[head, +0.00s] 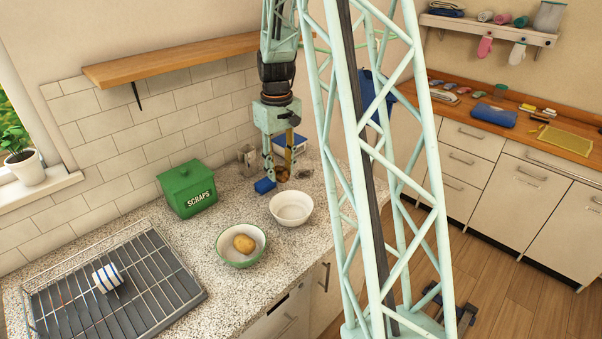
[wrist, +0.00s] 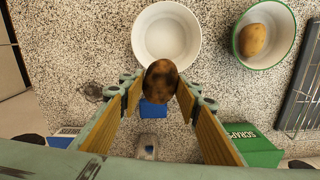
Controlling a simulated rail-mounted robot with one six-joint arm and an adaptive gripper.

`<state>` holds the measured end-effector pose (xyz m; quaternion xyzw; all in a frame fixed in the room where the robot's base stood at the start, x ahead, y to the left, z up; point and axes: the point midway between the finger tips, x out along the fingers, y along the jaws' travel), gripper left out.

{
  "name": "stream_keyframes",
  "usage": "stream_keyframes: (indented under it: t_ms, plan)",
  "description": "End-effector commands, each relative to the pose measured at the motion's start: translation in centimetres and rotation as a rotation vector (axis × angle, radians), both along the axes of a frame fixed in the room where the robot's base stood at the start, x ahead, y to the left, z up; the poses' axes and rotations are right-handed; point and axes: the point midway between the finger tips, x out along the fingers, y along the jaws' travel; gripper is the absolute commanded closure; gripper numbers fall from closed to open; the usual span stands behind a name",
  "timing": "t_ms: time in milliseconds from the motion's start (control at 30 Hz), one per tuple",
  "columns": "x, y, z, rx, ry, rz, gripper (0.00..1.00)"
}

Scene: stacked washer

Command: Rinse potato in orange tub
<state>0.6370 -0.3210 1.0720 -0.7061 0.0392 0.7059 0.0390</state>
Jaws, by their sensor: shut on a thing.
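My gripper (head: 283,172) points down over the counter. In the wrist view its fingers (wrist: 161,88) are shut on a dark brown, dirty-looking potato (wrist: 161,80). The potato is held above the counter, just behind the white bowl. The white bowl (head: 291,207) also shows in the wrist view (wrist: 166,37); I cannot tell whether it holds water. A green-rimmed white bowl (head: 222,249) stands to its left in the head view, with a clean, light potato (head: 244,243) in it. I see no tub that is clearly orange.
A blue sponge (head: 265,186) lies near the gripper. A green SCRAPS bin (head: 187,190) stands by the wall. A wire dish rack (head: 150,285) with a striped cup (head: 107,278) fills the left counter. A wooden shelf (head: 175,58) hangs above. My lattice column covers part of the view.

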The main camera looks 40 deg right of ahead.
Motion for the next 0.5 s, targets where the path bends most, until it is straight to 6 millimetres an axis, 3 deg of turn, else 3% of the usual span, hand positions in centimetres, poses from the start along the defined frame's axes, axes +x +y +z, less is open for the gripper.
stream_keyframes:
  t_ms: [500]
  plan:
    - [5.3,11.2,2.7,0.000,0.000,0.044,0.80]
